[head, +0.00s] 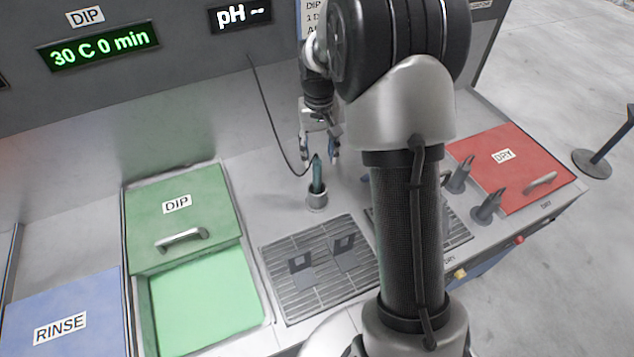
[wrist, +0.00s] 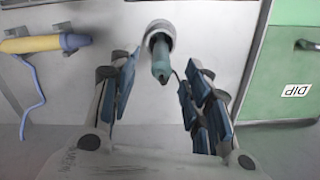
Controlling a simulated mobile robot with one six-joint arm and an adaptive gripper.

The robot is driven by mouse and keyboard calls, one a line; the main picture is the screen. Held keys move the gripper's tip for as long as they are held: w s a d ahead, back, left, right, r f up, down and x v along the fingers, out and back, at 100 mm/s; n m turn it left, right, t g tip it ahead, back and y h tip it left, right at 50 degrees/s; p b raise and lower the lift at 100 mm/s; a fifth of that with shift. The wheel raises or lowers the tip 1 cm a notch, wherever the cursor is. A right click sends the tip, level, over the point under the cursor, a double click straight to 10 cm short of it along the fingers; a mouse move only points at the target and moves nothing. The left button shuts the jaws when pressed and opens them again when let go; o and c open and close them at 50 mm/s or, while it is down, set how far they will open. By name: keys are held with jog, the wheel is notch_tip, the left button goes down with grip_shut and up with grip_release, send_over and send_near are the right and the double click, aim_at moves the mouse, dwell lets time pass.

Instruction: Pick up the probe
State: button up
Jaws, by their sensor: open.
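The probe (head: 317,174) is a dark teal stick standing upright in a small grey round holder (head: 316,198) on the bench. A thin black cable runs from the probe up to the back panel. My gripper (head: 320,152) is open just above and behind the probe in the head view. In the wrist view the probe (wrist: 161,57) points toward the camera from its holder (wrist: 158,35). It lies ahead of the gap between the open blue-padded fingers (wrist: 158,100). The fingers do not visibly touch it.
A green DIP lid (head: 181,215) half covers a bath of green liquid (head: 205,303) to the left. A metal grate (head: 318,270) lies in front of the holder. A red DRY lid (head: 511,165) is at right. A yellow tool (wrist: 40,43) with a blue cord shows in the wrist view.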

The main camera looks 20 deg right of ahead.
aim_at(317, 160)
jog(key=f, duration=0.2)
jog(key=f+b, duration=0.1)
jog(key=f, duration=0.1)
jog(key=w+f, duration=0.1)
jog(key=f, duration=0.1)
jog(key=shift+a+f+b, duration=0.1)
jog(key=shift+f+b, duration=0.25)
jog(key=shift+b, duration=0.05)
jog(key=shift+s, duration=0.1)
jog(key=shift+c, duration=0.4)
grip_shut()
